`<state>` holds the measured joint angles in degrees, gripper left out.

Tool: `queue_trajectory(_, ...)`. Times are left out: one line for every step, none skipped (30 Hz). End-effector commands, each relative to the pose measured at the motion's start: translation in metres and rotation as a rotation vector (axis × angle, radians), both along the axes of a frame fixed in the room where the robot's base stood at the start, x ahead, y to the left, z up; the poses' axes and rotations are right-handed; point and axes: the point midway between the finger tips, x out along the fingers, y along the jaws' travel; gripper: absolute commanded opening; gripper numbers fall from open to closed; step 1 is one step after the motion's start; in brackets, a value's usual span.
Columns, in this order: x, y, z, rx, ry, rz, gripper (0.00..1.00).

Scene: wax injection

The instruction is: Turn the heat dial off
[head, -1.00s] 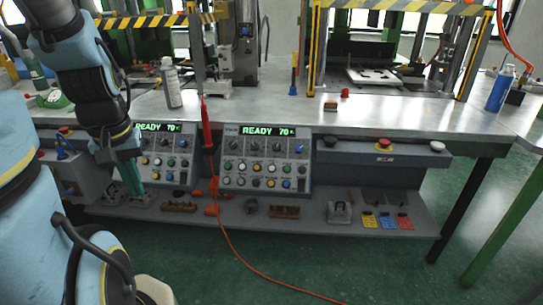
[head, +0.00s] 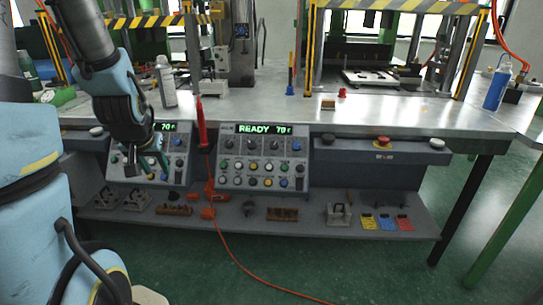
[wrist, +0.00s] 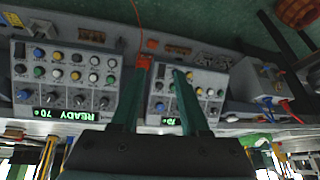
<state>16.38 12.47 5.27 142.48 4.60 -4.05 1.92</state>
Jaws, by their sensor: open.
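Two grey control panels stand under the table's front edge. The right panel (head: 240,165) has a green READY 70 display (head: 263,129), a row of dark dials (head: 251,143) and coloured buttons. The left panel (head: 178,170) is partly hidden behind my gripper (head: 150,166); part of its display shows 70. Labels are too small to tell which dial is the heat dial. My gripper is open and empty, its fingers pointing at the left panel. In the upside-down wrist view my gripper (wrist: 160,70) has this panel (wrist: 169,103) between and beside its fingers. Contact cannot be told.
A red tool (head: 202,127) with an orange cable hangs between the panels. A lower shelf (head: 325,228) holds small blocks and coloured cards. A red button (head: 382,141) sits on the right. A spray can (head: 166,82) stands on the table above the left panel.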

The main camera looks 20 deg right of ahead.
Motion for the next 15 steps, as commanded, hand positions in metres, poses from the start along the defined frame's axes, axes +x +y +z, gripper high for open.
queue_trajectory(0.021,-0.019,-0.027,-0.001,-0.075,-0.060,0.52)
queue_trajectory(0.033,-0.029,-0.032,-0.004,-0.127,-0.092,0.55)
queue_trajectory(0.048,-0.044,-0.040,-0.011,-0.195,-0.137,0.60)
queue_trajectory(0.058,-0.055,-0.045,-0.017,-0.247,-0.171,0.63)
queue_trajectory(0.067,-0.067,-0.050,-0.023,-0.299,-0.208,0.66)
queue_trajectory(0.078,-0.084,-0.056,-0.033,-0.367,-0.255,0.68)
queue_trajectory(0.085,-0.098,-0.061,-0.043,-0.417,-0.294,0.68)
queue_trajectory(0.091,-0.111,-0.064,-0.053,-0.468,-0.330,0.68)
queue_trajectory(0.096,-0.130,-0.070,-0.069,-0.535,-0.382,0.68)
queue_trajectory(0.099,-0.144,-0.074,-0.082,-0.585,-0.421,0.68)
queue_trajectory(0.101,-0.158,-0.077,-0.097,-0.634,-0.460,0.68)
queue_trajectory(0.102,-0.177,-0.081,-0.118,-0.698,-0.511,0.68)
queue_trajectory(0.101,-0.190,-0.084,-0.137,-0.744,-0.549,0.68)
queue_trajectory(0.099,-0.204,-0.087,-0.155,-0.788,-0.586,0.68)
queue_trajectory(0.095,-0.220,-0.090,-0.180,-0.842,-0.632,0.68)
